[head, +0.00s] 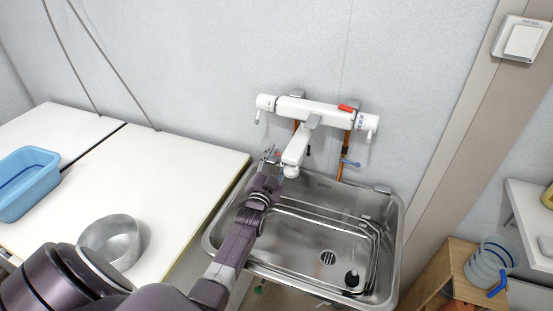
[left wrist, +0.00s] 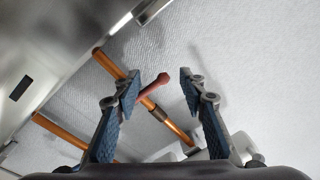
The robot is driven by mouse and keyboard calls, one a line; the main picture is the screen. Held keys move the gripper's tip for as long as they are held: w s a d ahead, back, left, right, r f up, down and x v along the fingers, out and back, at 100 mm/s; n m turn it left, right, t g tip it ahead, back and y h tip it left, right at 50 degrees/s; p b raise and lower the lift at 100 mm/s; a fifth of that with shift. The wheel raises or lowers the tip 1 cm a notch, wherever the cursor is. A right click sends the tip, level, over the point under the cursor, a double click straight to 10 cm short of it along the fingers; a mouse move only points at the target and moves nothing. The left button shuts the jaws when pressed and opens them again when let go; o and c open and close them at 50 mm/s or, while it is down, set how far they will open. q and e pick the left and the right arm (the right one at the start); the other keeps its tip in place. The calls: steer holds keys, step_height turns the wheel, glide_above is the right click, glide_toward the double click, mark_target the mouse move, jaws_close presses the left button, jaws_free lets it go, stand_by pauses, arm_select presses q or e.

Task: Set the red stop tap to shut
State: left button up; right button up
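The red stop tap (left wrist: 154,86) shows in the left wrist view as a small red lever on a copper pipe. It lies between the fingertips of my left gripper (left wrist: 160,78), closer to the left finger, with a clear gap to the right finger. Whether it touches the left finger I cannot tell. My left gripper is open. In the head view my left gripper (head: 274,162) is at the back left of the sink, below the white mixer, and the red tap is mostly hidden there. My right gripper is not in view.
The white wall mixer (head: 305,112) and its spout (head: 295,153) are close above and beside my left gripper. A blue stop tap (head: 350,162) is to the right. The steel sink (head: 395,235) lies below. A blue tub (head: 28,180) and metal bowl (head: 112,240) stand left.

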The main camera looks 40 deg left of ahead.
arm_select(q)
steer(key=shift+d, duration=0.15)
steer(key=r+v, duration=0.1)
steer(key=v, duration=1.1)
steer(key=shift+f, duration=0.45)
